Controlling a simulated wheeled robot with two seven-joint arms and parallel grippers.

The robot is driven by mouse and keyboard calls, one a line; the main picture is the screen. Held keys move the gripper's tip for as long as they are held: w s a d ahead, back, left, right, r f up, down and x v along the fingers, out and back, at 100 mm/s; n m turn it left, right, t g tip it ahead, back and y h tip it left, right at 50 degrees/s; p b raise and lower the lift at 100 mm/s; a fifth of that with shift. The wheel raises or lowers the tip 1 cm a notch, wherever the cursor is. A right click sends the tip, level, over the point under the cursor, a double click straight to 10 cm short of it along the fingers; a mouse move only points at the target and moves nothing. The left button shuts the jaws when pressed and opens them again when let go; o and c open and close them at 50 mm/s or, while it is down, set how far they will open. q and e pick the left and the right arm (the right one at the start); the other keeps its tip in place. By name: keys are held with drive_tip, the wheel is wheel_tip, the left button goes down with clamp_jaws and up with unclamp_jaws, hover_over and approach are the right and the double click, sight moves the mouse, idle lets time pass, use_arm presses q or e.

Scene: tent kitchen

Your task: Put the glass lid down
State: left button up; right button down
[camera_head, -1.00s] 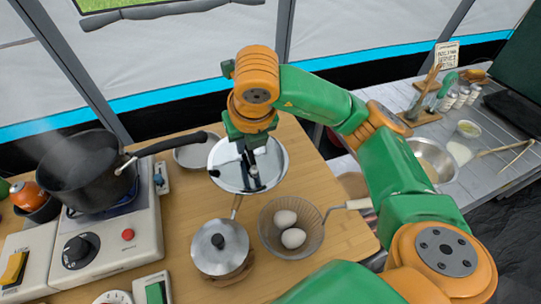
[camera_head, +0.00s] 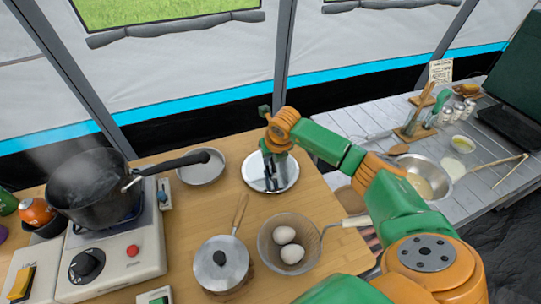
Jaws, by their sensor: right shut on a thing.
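The round glass lid (camera_head: 256,180) is at the back right of the wooden table, low over the bare wood or on it. I cannot tell whether its rim touches the table. My right gripper (camera_head: 270,172) comes down on the lid from above and is shut on it at its middle; the gripper hides the lid's knob. The lid looks roughly level and stands apart from the things around it. My left gripper is not in view.
A shallow metal dish (camera_head: 202,168) lies left of the lid. A steaming black pot (camera_head: 92,190) stands on the stove (camera_head: 115,262). In front are a small lidded saucepan (camera_head: 221,264) and a strainer (camera_head: 275,228) with two eggs (camera_head: 288,244). The table (camera_head: 325,203) is bare right of the lid.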

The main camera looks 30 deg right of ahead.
drive_tip(key=c, duration=0.9)
unclamp_jaws()
drive_tip(key=shift+o, duration=0.2)
drive_tip(key=v, duration=1.2)
drive_tip(key=shift+b, duration=0.35)
drive_tip(key=shift+s, duration=0.15)
